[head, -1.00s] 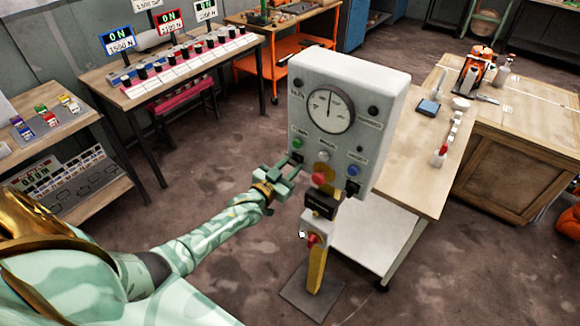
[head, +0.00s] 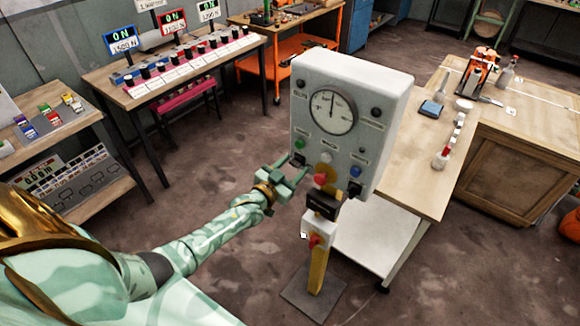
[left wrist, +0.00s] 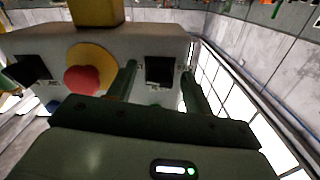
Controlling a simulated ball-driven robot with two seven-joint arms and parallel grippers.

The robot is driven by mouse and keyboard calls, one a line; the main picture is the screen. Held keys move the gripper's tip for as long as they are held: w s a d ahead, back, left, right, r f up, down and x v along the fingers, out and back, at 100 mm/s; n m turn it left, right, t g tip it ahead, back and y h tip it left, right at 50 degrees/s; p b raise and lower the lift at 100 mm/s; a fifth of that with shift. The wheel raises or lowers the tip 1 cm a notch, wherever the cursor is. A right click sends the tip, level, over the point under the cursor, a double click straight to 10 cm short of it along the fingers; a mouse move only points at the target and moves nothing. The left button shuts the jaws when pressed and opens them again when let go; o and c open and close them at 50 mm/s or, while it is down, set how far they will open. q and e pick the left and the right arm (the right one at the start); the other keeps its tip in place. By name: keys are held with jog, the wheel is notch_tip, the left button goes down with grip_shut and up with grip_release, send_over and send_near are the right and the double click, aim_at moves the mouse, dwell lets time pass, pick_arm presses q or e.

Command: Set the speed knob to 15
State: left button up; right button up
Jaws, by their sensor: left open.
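A pale control box (head: 385,100) stands on a yellow post, its front facing me. Its round dial (head: 331,112) has a needle pointing nearly straight up. A black square knob (head: 298,160) is at the lower left of the front, below a green button (head: 300,144). A second black knob (head: 353,189) is at the lower right. The labels are too small to read, so I cannot tell which sets speed. My left gripper (head: 294,165) is open before the left knob. In the upside-down left wrist view, that knob (left wrist: 160,70) shows between the fingers, apparently untouched. My right gripper is out of view.
A red mushroom button on a yellow disc (left wrist: 82,77) sits close beside my left fingers. A small box with a red knob (head: 315,241) is on the post below. A wooden table (head: 415,180) stands behind right. Open floor lies left.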

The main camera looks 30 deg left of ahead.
pick_arm(q)
jog(key=s+a+p, duration=0.1)
jog(key=s, duration=1.5)
jog(key=shift+s+a, duration=0.15)
jog(key=s+f+g+y+b, duration=0.15)
jog(key=s+f+g, duration=0.35)
jog(key=s+f, duration=0.7)
jog(key=s+f+g+b, duration=0.3)
jog(key=s+f+g, duration=0.2)
jog(key=f, duration=1.4)
jog(key=s+d+f+g+b, duration=0.3)
jog(key=s+d+f+b, duration=0.1)
jog(key=s+f, duration=0.4)
jog(key=s+d+f+g+b, duration=0.4)
jog(key=s+d+f, duration=0.1)
jog(key=s+f, duration=0.4)
jog(key=s, duration=0.2)
jog(key=shift+s+d+m, duration=0.25)
jog(key=shift+s+m, duration=0.1)
jog(key=shift+m, duration=0.05)
